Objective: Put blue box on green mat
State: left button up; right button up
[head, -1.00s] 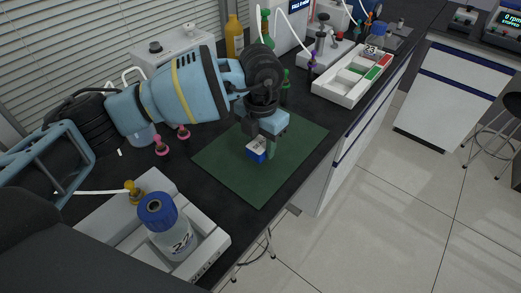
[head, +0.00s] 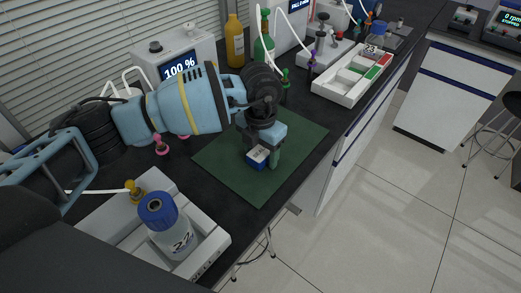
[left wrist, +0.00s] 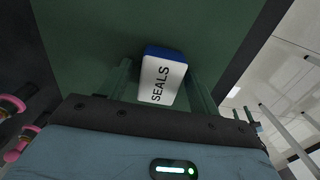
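The small blue box (head: 257,158) with a white top sits on the green mat (head: 222,160), near its middle. In the left wrist view the blue box (left wrist: 160,82) shows a white face lettered "SEALS" and a blue end, with the green mat (left wrist: 100,30) behind it. My left gripper (head: 262,153) is over the mat, pointing down, with one finger on each side of the box. The fingers look spread, with a gap at the box's left side in the wrist view. My right gripper is not in view.
A blue-capped bottle (head: 163,225) stands on a white device at the front left. Pink-topped fittings (head: 160,147) are left of the mat. The counter's edge runs close along the mat's right side.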

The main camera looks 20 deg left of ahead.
aim_at(261, 151)
pick_arm(q)
notch_tip(261, 151, up, 12)
jog(key=shift+r, duration=0.15)
dwell(0.6)
